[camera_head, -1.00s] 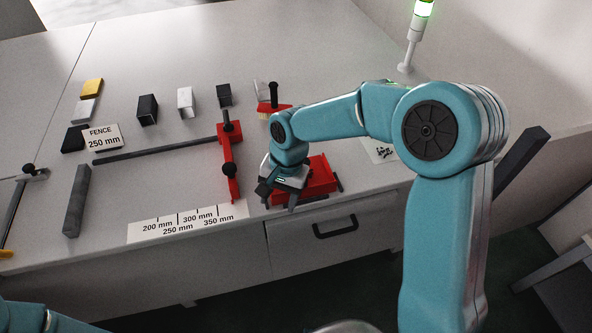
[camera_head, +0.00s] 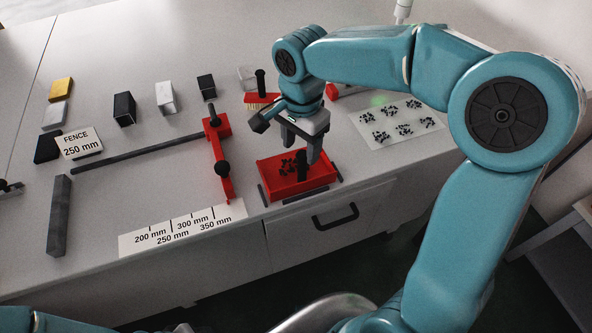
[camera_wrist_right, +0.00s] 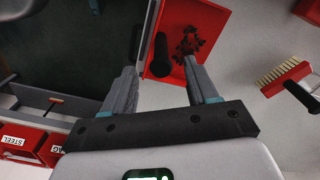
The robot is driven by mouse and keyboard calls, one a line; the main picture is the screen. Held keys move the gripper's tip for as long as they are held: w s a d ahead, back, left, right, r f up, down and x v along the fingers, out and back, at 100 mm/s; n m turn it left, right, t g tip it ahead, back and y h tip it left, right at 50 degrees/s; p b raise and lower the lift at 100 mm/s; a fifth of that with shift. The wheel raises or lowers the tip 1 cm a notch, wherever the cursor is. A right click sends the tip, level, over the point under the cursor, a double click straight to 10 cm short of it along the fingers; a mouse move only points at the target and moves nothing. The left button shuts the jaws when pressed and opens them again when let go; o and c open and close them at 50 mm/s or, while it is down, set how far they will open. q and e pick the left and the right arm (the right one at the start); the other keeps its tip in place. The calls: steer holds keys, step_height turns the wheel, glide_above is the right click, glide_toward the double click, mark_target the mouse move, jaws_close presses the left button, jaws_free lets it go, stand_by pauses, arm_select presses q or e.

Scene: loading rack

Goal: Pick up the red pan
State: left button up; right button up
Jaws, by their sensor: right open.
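The red pan (camera_head: 322,178) lies near the front edge of the bench, above the drawer handle, with dark chips in it and a black handle (camera_head: 303,163) standing up. My right gripper (camera_head: 301,156) is over the back part of the pan with its fingers pointing down, open and empty. In the right wrist view the pan (camera_wrist_right: 205,20) shows beyond the open fingers (camera_wrist_right: 161,78), and its black handle (camera_wrist_right: 160,55) appears between them. Contact with the handle cannot be told. My left gripper is out of view.
A red brush (camera_head: 262,98) lies behind the gripper. A sheet with dark chip piles (camera_head: 400,122) is to the right. A red stop (camera_head: 217,150) with black knobs, a fence bar (camera_head: 145,152) and a scale strip (camera_head: 182,228) are to the left. Several small blocks stand further back.

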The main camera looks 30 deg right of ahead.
mark_target(302, 163)
steer(key=shift+f, duration=0.6)
steer(key=shift+s+f, duration=0.4)
steer(key=f, duration=0.3)
steer(key=w+f+p, duration=0.1)
steer(key=shift+w+d+f, duration=0.1)
steer(key=shift+d+f, duration=0.25)
steer(key=shift+s+a+r, duration=0.1)
steer(key=shift+s, duration=0.2)
steer(key=shift+w, duration=0.25)
jaws_close()
steer(key=shift+s, duration=0.15)
